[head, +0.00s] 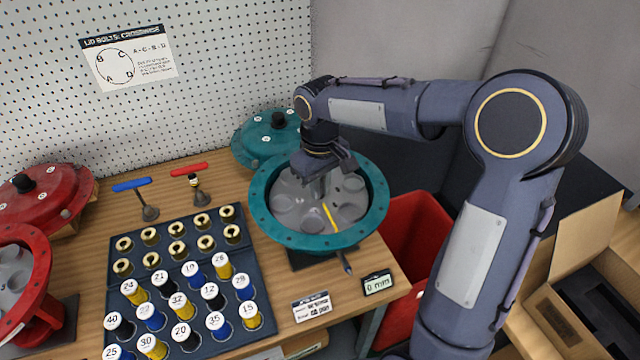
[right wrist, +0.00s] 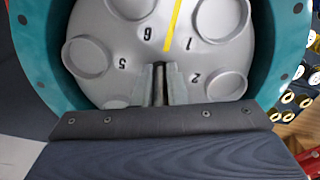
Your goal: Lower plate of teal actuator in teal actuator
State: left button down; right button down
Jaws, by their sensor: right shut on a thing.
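The teal actuator (head: 261,213) is an open round housing with a bolt-hole rim near the bench's right front. It also shows in the right wrist view (right wrist: 290,45). A grey plate (head: 352,208) with round cups, printed numbers and a yellow stripe lies within its rim; the plate also fills the right wrist view (right wrist: 150,75). Whether it rests on the bottom I cannot tell. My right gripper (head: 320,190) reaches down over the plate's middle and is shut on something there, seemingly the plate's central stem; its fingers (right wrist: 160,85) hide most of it. My left gripper is not in view.
A teal lid (head: 268,137) stands behind the actuator. A tray (head: 195,287) of numbered cylinders and brass rings lies to the left. Red (head: 187,170) and blue (head: 131,184) T-handle tools stand behind it. A display (head: 378,283) reads 0 mm. A red bin (head: 415,235) is at right.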

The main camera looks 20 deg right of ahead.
jog(key=shift+f, duration=0.15)
jog(key=c, duration=1.4)
grip_release()
notch_tip(320, 180, up, 8)
jog(key=shift+f, duration=0.1)
